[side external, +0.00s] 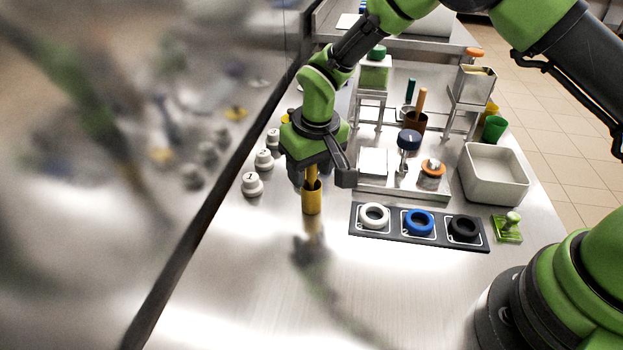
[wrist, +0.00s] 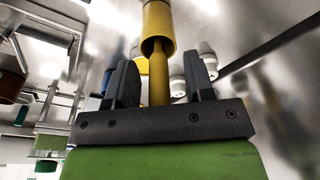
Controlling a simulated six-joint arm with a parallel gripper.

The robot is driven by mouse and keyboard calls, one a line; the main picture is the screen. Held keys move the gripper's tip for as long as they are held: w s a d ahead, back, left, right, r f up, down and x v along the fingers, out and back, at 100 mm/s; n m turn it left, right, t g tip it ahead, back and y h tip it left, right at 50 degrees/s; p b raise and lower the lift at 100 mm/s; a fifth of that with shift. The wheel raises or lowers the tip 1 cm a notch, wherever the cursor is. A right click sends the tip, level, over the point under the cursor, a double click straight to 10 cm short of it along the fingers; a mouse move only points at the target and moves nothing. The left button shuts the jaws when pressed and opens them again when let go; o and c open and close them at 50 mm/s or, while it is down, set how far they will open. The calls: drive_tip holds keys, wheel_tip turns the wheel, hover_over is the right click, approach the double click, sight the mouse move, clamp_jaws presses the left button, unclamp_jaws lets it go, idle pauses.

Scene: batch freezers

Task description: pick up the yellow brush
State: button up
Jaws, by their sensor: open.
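The yellow brush (side external: 312,178) stands upright in a yellow cup (side external: 312,203) on the steel counter, and only its handle shows. In the wrist view the brush handle (wrist: 158,80) rises from the yellow cup (wrist: 158,25) between my two dark fingers. My gripper (side external: 320,180) points down over the cup, and in the wrist view my gripper (wrist: 159,75) is open, with a gap on each side of the handle. The brush's lower end is hidden inside the cup.
White knobs (side external: 264,159) line the left, near a reflective panel. A dark tray (side external: 360,232) with white, blue and black rings lies to the right. Behind it stand a metal rack (side external: 402,192), a brown cup (side external: 415,122) and a white bin (side external: 494,190). The front counter is clear.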

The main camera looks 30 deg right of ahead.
drive_tip(key=shift+c, duration=0.3)
clamp_jaws()
drive_tip(key=shift+r, duration=0.1)
wheel_tip(320, 180, up, 10)
drive_tip(key=shift+f, duration=0.1)
